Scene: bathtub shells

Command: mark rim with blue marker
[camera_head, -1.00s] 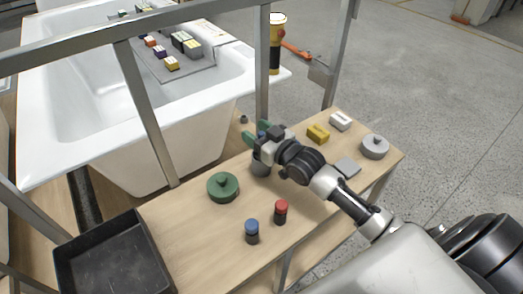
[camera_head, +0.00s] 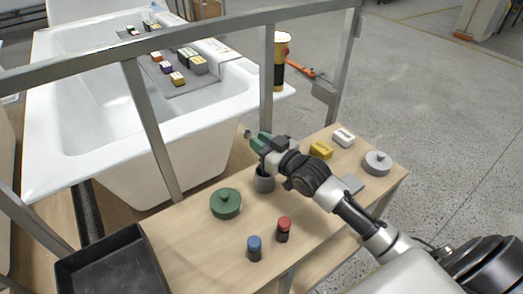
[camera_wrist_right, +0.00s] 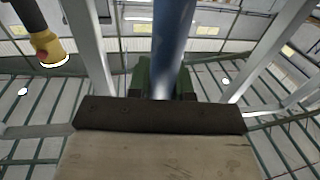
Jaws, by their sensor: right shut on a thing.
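In the head view the marker is mostly hidden by the gripper. The white bathtub (camera_head: 205,107) stands behind the table, its near rim beyond the gripper and apart from it. My left gripper is not in view.
A metal frame post (camera_head: 266,85) stands close behind the gripper. A black tray (camera_head: 110,268) sits at left.

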